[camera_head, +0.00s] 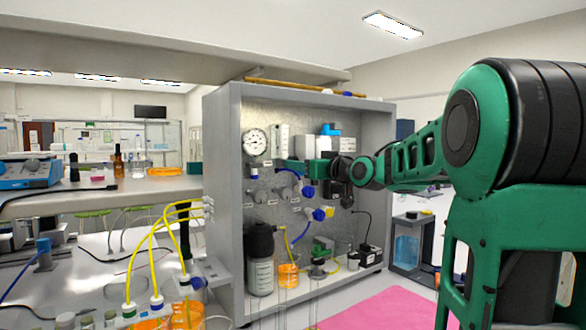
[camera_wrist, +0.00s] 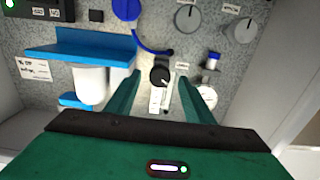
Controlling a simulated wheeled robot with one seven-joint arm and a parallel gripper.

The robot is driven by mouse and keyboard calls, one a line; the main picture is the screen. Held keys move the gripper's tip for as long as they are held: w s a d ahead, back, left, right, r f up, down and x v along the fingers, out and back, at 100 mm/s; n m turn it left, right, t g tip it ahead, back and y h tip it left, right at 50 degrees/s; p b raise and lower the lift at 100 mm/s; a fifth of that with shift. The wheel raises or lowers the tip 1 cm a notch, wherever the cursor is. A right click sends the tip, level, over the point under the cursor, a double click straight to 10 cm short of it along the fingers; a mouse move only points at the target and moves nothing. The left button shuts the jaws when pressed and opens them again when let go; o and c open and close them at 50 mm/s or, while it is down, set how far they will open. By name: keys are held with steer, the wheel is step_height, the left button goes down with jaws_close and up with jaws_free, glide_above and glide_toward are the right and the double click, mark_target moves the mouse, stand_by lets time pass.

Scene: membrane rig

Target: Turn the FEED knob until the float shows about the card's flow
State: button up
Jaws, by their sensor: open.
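In the wrist view a small black knob (camera_wrist: 161,75) on the grey panel shows between my gripper's (camera_wrist: 163,88) two green fingers. The fingers are apart, on either side of it in the picture; I cannot tell whether either touches it. A narrow white scale-like piece (camera_wrist: 159,100) lies just below the knob; no float can be made out. Two larger grey knobs (camera_wrist: 187,18) and (camera_wrist: 246,30) have small labels too blurred to read, so I cannot tell which knob is FEED. In the head view my gripper (camera_head: 290,166) reaches into the rig cabinet. The flow card is not identifiable.
The cabinet's grey side wall (camera_head: 224,200) and a round gauge (camera_head: 256,142) are left of my gripper. Blue-and-white filter parts (camera_wrist: 92,45) jut out left in the wrist view. Yellow tubes (camera_head: 150,235), a dark bottle (camera_head: 260,262) and an orange beaker (camera_head: 288,275) stand lower.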

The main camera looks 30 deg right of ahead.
steer(key=w, duration=0.3)
steer(key=shift+w+a, duration=0.1)
steer(key=c, duration=1)
steer(key=shift+n, duration=1.7)
steer(key=shift+c, duration=0.2)
steer(key=o, duration=1)
steer(key=shift+o, duration=0.2)
